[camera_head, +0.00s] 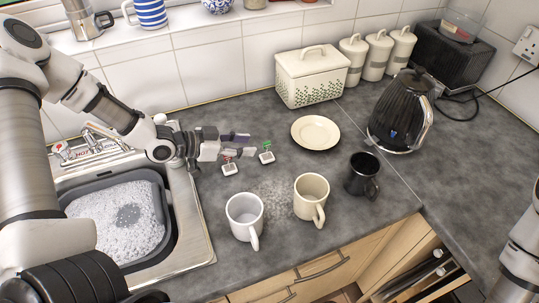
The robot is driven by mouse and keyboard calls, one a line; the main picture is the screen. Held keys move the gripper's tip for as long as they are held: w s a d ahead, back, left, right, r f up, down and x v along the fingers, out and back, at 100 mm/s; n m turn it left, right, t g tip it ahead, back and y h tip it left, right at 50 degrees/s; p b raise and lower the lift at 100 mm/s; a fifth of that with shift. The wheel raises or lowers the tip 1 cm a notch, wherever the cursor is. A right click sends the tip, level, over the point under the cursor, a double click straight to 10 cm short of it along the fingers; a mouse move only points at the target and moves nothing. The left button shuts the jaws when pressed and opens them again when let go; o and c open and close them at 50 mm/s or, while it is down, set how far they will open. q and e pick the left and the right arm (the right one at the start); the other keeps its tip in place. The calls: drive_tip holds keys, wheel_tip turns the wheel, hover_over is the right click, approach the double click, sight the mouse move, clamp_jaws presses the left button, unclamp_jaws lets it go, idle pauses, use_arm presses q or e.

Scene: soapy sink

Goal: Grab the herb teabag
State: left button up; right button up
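Two small teabags lie flat on the dark grey counter. One has a green tag (266,157); the other has a red tag (230,168). Their labels are too small to read, so I cannot tell for sure which is the herb one. My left gripper (244,143) reaches in from the left, over the counter just behind and left of the teabags. Its fingers look apart, with nothing seen between them. It seems close to the green-tagged teabag but not on it. My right arm shows at the right edge, its gripper out of view.
A white mug (243,217), a cream mug (310,198) and a black mug (361,175) stand in front. A plate (315,132), bread bin (311,78) and kettle (399,113) stand behind and right. The soapy sink (190,226) is at left.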

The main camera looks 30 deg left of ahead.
sight(264, 143)
use_arm(q)
drive_tip(key=shift+w+d, duration=0.25)
drive_tip(key=shift+d, duration=0.25)
drive_tip(key=x, duration=0.5)
drive_tip(key=shift+w+a+r, duration=0.1)
drive_tip(key=shift+r, duration=0.05)
drive_tip(key=shift+s+a+r, duration=0.15)
drive_tip(key=shift+s, duration=0.05)
drive_tip(key=c, duration=0.5)
drive_tip(key=shift+w, duration=0.1)
clamp_jaws()
